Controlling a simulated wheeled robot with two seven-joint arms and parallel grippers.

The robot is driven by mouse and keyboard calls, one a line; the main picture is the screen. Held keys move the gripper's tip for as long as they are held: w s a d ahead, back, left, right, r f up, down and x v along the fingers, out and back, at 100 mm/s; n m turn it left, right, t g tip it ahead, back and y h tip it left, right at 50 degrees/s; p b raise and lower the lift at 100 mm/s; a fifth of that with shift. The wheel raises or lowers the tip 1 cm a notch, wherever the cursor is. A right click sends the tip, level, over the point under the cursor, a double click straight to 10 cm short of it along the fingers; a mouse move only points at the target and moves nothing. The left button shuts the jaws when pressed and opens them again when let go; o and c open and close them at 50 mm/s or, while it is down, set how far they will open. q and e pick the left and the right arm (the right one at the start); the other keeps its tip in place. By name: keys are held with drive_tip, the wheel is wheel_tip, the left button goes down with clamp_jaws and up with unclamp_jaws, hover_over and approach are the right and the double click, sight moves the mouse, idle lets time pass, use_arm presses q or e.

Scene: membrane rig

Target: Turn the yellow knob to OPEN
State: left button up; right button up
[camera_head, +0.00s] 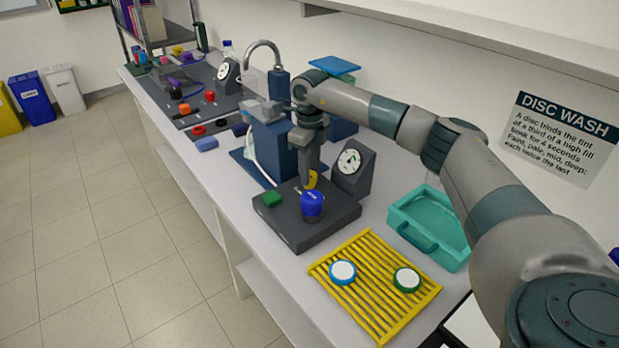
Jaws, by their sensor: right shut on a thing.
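The yellow knob (312,179) is at the back of a dark grey base plate, partly hidden by my right gripper. My right gripper (309,177) points down from above and is shut on the yellow knob. A blue cap-like piece (312,206) stands just in front of the knob on the same base (325,228). The knob's OPEN mark and its exact setting cannot be read at this size. My left gripper is not in view.
A blue pump-like housing (271,147) is behind left. A teal tray (429,228) and yellow rack (372,300) with two discs lie nearer me.

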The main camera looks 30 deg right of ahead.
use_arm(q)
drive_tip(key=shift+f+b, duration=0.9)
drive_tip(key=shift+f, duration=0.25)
use_arm(e)
drive_tip(key=shift+n, duration=1.7)
drive_tip(key=shift+r, duration=0.1)
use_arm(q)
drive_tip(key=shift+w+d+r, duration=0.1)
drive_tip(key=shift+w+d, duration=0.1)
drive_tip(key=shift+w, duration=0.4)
use_arm(e)
drive_tip(key=o, duration=1.1)
drive_tip(key=shift+c, duration=0.2)
drive_tip(key=shift+r+b, duration=0.3)
drive_tip(key=shift+r, duration=0.35)
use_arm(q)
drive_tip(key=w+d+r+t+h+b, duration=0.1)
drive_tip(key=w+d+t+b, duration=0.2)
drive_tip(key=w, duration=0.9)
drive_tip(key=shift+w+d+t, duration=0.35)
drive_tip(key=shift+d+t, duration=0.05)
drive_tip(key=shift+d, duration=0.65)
use_arm(e)
wheel_tip(320, 180, up, 16)
